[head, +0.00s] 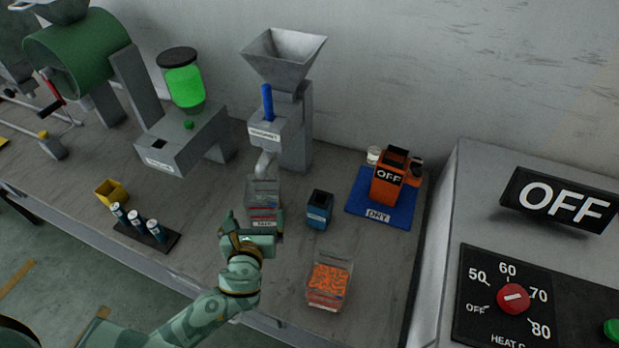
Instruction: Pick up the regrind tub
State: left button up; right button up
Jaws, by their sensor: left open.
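A clear tub (263,190) stands under the spout of the grey hopper machine, with red bits and a label on its front. It looks like the regrind tub, but I cannot read its label surely. My left gripper (251,226) is open just in front of it and overlaps its lower front in the picture. I cannot tell whether the fingers touch the tub. A second clear tub (329,286) holds orange pellets near the bench's front edge, right of the gripper. My right gripper is out of view.
The grey hopper machine (295,130) stands behind the tub. A dark blue bin (319,210) is close on the right. A black rack (165,243) and yellow bin (112,193) are left.

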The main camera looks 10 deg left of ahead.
aim_at(327, 281)
jog(key=k+l+u, duration=0.15)
jog(key=l, duration=0.2)
jog(key=k+l+u, duration=0.1)
jog(key=l, duration=0.25)
jog(key=k+l+u, duration=0.15)
jog(key=k+l, duration=0.15)
